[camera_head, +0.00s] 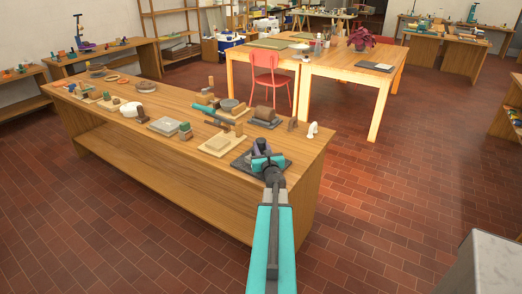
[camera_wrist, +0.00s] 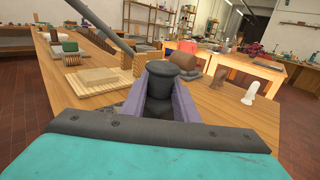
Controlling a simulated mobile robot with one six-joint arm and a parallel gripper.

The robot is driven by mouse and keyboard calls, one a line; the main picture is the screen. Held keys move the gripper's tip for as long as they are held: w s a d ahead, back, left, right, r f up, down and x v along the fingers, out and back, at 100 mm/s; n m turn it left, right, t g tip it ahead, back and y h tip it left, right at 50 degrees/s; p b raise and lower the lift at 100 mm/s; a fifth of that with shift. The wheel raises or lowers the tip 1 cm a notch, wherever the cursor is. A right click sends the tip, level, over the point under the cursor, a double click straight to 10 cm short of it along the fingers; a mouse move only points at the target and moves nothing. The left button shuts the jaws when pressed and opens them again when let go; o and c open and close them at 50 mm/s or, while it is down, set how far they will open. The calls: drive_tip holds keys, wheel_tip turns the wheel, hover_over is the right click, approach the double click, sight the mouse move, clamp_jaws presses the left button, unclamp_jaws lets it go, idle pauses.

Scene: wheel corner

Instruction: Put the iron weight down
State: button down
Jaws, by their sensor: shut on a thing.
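The iron weight (camera_wrist: 160,88) is a dark, rounded piece with a knob-like top. In the wrist view it stands upright between the purple fingers of my gripper (camera_wrist: 160,105), which is shut on it. In the head view my gripper (camera_head: 262,150) is over the right front end of the long wooden bench (camera_head: 190,108), above or at a dark flat board (camera_head: 242,163). The arm and gripper hide most of the weight there. The weight's underside is hidden, so I cannot tell whether it touches the board.
Left of the gripper lies a pale block on a wooden board (camera_head: 217,143). Behind are a brown cylinder on a dark base (camera_head: 265,115), a small brown piece (camera_head: 292,124) and a white figure (camera_head: 313,130). A long bar (camera_wrist: 105,35) slants up nearby. Bare bench top shows at the right.

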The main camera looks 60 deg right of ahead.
drive_tip(key=shift+f, duration=0.75)
drive_tip(key=shift+f, duration=0.15)
drive_tip(key=c, duration=1.4)
unclamp_jaws()
drive_tip(key=shift+b+v, duration=1.1)
drive_tip(key=shift+v, duration=2.45)
drive_tip(key=shift+s+a+r, duration=0.15)
drive_tip(key=shift+s+r, duration=0.05)
drive_tip(key=shift+r, duration=0.05)
drive_tip(key=p+v, duration=0.2)
drive_tip(key=p, duration=0.1)
drive_tip(key=shift+s+a+p, duration=0.2)
drive_tip(key=shift+a+p, duration=0.05)
drive_tip(key=shift+p, duration=0.85)
drive_tip(key=shift+s+a+p, duration=0.1)
drive_tip(key=shift+p, duration=0.2)
